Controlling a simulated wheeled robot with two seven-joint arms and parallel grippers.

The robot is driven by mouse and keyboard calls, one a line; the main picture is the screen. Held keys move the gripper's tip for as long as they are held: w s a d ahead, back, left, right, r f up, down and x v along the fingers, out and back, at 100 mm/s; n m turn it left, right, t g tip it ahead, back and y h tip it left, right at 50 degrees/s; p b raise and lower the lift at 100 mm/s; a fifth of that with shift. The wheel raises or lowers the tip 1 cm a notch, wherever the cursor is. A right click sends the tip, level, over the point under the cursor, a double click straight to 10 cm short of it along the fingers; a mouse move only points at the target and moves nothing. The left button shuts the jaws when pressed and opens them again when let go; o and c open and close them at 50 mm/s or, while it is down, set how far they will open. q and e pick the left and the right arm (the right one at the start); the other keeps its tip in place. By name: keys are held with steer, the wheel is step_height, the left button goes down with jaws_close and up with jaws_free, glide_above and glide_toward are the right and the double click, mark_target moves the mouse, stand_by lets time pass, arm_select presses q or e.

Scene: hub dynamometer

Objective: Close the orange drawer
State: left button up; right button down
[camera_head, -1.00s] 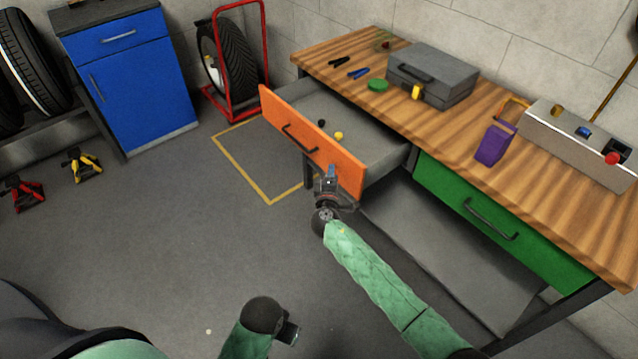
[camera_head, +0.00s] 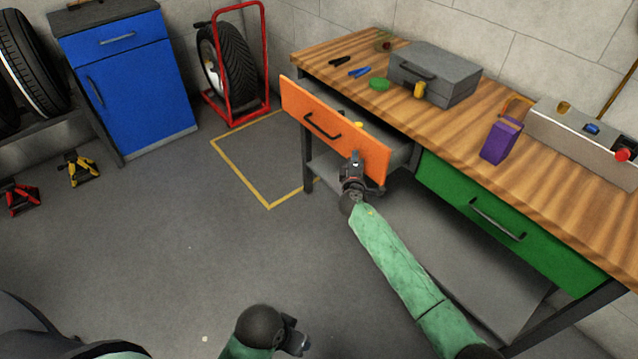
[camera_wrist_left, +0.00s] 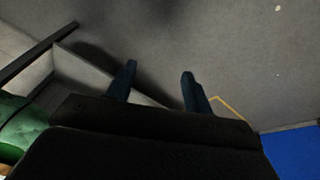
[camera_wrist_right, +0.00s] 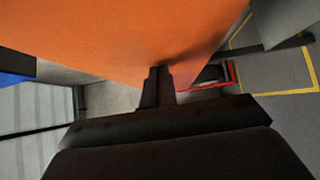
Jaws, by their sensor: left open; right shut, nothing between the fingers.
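The orange drawer (camera_head: 312,122) sticks out part way from the left end of the workbench, with a dark bar handle (camera_head: 322,126) on its front. My right gripper (camera_head: 354,158) is shut and empty, its tip at the right part of the drawer front, beside the handle. In the right wrist view the shut fingertips (camera_wrist_right: 158,70) meet the orange front (camera_wrist_right: 140,30); contact looks likely. A small yellow item (camera_head: 358,125) shows inside the drawer; most of the inside is hidden behind the front. My left gripper (camera_wrist_left: 158,72) is open and empty, low over the floor, away from the drawer.
The workbench (camera_head: 480,130) carries a grey toolbox (camera_head: 436,75), a purple box (camera_head: 501,140) and a control box (camera_head: 580,135). A green drawer (camera_head: 510,220) is shut at the right. A red tyre stand (camera_head: 266,60) and blue cabinet (camera_head: 130,90) stand behind open floor.

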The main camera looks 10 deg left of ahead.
steer(key=w+d+b, duration=0.1)
steer(key=w+d, duration=0.1)
steer(key=w, duration=0.1)
steer(key=w+d+b, duration=0.1)
steer(key=w+d, duration=0.1)
steer(key=w, duration=0.1)
steer(key=w+d+b, duration=0.1)
steer(key=w+d, duration=0.2)
steer(key=shift+f+b, duration=0.1)
steer(key=shift+b, duration=0.25)
steer(key=shift+w+d, duration=0.3)
arm_select(q)
steer(key=w+d+f+t+h, duration=0.1)
steer(key=w+d+f, duration=0.1)
steer(key=d+f, duration=0.3)
step_height(320, 180, down, 3)
steer(key=shift+d+r+t+h, duration=0.15)
steer(key=shift+d+t+h, duration=0.15)
steer(key=shift+d+h, duration=0.1)
arm_select(e)
steer(key=shift+w+r, duration=0.1)
steer(key=shift+r, duration=0.15)
